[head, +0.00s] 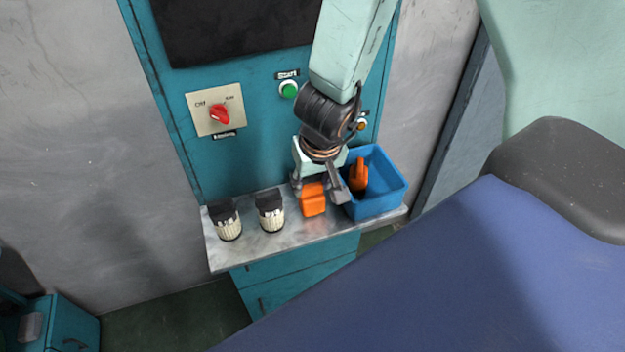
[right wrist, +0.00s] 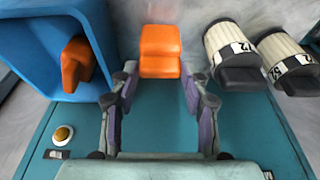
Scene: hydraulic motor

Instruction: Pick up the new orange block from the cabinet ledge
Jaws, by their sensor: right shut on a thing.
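The orange block (head: 314,199) is at the cabinet ledge (head: 268,245), between two cream-and-black knobs and a blue bin. My right gripper (head: 319,188) reaches down from above and is shut on the block, one finger on each side. In the right wrist view the orange block (right wrist: 160,52) sits between the fingertips of the gripper (right wrist: 160,76). I cannot tell whether the block touches the ledge. Another orange piece (head: 358,176) stands in the blue bin (head: 383,203); it also shows in the right wrist view (right wrist: 76,62). My left gripper is not in view.
Two numbered knobs, one left (head: 228,221) and one nearer the block (head: 270,212), stand on the ledge. The cabinet front behind has a red switch (head: 219,114), a green button (head: 289,90) and a dark screen (head: 235,28). The bin stands close beside the right finger.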

